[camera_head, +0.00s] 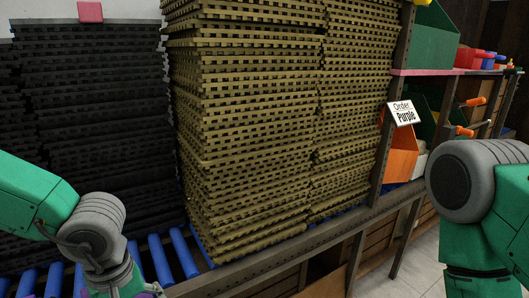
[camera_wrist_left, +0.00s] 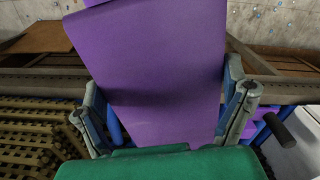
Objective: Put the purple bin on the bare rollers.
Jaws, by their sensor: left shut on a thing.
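My left gripper (camera_wrist_left: 165,108) is shut on the purple bin (camera_wrist_left: 160,60), with one finger on each side of it in the left wrist view. In the head view only a small purple edge of the bin (camera_head: 152,290) shows beside my left wrist at the bottom edge; the rest is out of frame. Bare blue rollers (camera_head: 160,258) show in the head view at lower left, in front of and between the stacks. My left wrist is in front of them. My right arm comes in at the right of the head view, but its gripper is out of frame.
A tall black mat stack (camera_head: 95,120) and a tall olive mat stack (camera_head: 250,120) stand behind the rollers. A metal rail (camera_head: 285,258) runs along the front. At right, a shelf holds an orange bin (camera_head: 400,153), a green bin (camera_head: 432,38) and an "Order: Purple" sign (camera_head: 404,113).

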